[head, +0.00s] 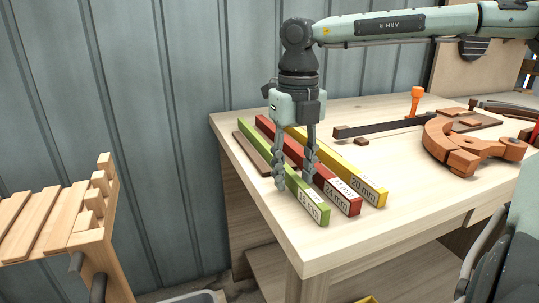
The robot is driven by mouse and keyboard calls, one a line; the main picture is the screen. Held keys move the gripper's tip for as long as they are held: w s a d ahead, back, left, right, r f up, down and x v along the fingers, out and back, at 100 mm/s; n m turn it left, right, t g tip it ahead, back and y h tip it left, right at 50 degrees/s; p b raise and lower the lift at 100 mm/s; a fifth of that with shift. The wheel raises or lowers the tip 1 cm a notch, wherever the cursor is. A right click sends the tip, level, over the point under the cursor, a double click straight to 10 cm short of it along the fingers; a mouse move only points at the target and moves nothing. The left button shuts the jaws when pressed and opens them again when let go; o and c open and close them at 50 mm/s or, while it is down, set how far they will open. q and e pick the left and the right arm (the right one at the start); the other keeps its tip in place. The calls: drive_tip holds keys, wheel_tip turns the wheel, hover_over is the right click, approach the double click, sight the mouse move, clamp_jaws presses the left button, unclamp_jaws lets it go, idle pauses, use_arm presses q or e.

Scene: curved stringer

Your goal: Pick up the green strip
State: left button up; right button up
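The green strip (311,206) lies on the wooden workbench (390,235), its labelled near end toward the front edge. My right gripper (294,179) points down over the strip, fingers apart, one at its left side and one at its right near the red strip. Whether the fingers touch the green strip I cannot tell. The gripper hides part of the strip's middle. My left gripper is not in view.
A red strip (345,199) and a yellow strip (368,186) lie close to the right of the green one. A thin brown strip (250,153) lies to its left. Curved wooden pieces (462,155) and an orange-handled tool (416,98) sit further right. The front of the bench is clear.

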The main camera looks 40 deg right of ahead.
drive_tip(key=shift+c, duration=0.9)
clamp_jaws()
